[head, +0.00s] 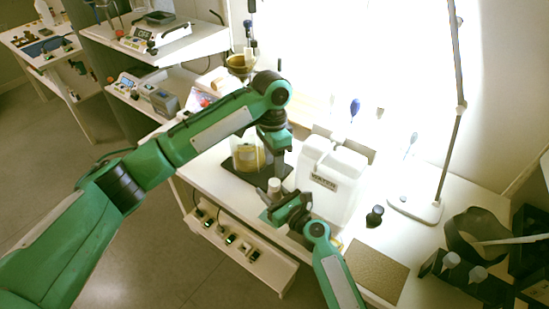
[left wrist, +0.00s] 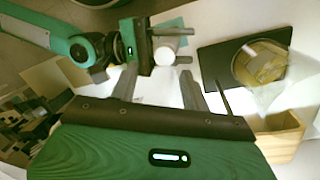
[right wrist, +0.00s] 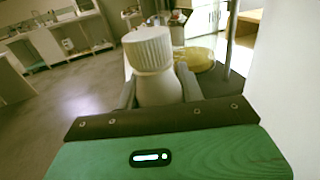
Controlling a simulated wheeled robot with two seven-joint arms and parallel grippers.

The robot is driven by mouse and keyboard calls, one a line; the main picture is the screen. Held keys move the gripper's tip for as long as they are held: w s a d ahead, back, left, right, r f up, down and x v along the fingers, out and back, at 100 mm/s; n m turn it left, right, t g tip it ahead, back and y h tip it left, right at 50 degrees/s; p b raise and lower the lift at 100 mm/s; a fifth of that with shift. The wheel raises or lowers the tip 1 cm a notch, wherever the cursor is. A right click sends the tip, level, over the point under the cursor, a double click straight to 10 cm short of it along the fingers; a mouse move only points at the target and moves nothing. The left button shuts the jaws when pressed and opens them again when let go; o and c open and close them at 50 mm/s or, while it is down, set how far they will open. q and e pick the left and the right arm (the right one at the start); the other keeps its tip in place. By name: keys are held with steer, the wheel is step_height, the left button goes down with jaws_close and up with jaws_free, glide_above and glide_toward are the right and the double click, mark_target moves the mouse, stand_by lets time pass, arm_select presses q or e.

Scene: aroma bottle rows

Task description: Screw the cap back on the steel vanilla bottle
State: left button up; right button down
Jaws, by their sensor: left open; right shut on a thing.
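The vanilla bottle (right wrist: 160,91) is pale and stands between the fingers of my right gripper (head: 284,203), which is shut on its body. A ribbed pale cap (right wrist: 148,48) sits on top of the bottle; I cannot tell how tightly. In the head view the bottle (head: 274,186) shows small, and its label is not readable. In the left wrist view its round cap top (left wrist: 165,55) shows beyond my left fingertips. My left gripper (left wrist: 158,88) is open with nothing between its fingers, above and apart from the bottle.
A black plate (head: 262,174) with a jar of yellowish contents (head: 247,154) stands just behind. A white water container (head: 329,182) is close on the right. A teal mat (left wrist: 172,27) lies under the bottle. A small wooden box (left wrist: 283,135) is near my left gripper.

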mark_target(274, 182)
arm_select(q)
steer(key=n, duration=0.3)
steer(key=shift+r, duration=0.15)
steer(key=n, duration=0.2)
steer(key=n+t, duration=0.1)
steer(key=n, duration=0.1)
steer(key=shift+s+r+n, duration=0.1)
steer(key=shift+r+n, duration=0.1)
steer(key=shift+n, duration=0.1)
steer(key=n, duration=0.4)
steer(key=shift+s+r, duration=0.1)
steer(key=shift+r, duration=0.05)
steer(key=n, duration=0.3)
steer(key=shift+r+t, duration=0.1)
steer(key=shift+t, duration=0.3)
steer(key=shift+f, duration=4)
steer(key=shift+c, duration=0.2)
